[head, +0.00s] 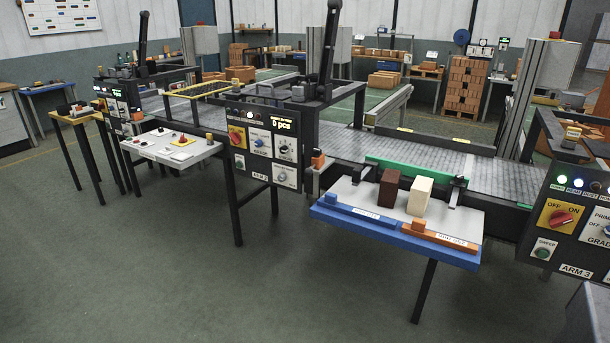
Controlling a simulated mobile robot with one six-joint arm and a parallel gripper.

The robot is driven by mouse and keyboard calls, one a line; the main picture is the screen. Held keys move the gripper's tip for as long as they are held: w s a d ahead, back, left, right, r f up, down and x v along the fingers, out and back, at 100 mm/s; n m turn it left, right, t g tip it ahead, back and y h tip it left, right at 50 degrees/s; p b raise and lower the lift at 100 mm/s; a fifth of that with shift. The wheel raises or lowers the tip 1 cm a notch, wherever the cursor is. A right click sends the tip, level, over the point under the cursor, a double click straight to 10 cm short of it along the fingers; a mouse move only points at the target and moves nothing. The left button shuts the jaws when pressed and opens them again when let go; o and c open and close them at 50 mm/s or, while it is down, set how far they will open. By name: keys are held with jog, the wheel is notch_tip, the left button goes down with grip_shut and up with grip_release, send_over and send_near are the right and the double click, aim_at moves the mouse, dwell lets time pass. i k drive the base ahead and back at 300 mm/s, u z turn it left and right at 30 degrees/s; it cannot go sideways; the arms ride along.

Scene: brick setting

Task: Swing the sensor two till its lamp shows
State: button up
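I cannot tell for certain which part is sensor two; no label for it is readable. A small orange-topped unit (318,160) stands at the conveyor edge, just right of the ARM 2 panel (265,150). The ARM 2 panel has a row of small lamps, a lit display reading 0 pcs, a red knob on yellow and other dials. The ARM 3 panel (575,220) at the right shows lit green, blue and white lamps. My gripper is not in view.
A blue-edged table (330,218) juts out in front of the conveyor (390,149), bearing a dark brown brick (388,188) and a cream brick (420,196). A white side table (150,150) stands to the left. Brick stacks (464,86) stand behind. The front floor is clear.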

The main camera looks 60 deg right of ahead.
aim_at(316, 162)
jog(key=z, duration=0.1)
jog(key=i, duration=0.95)
jog(key=u, duration=0.05)
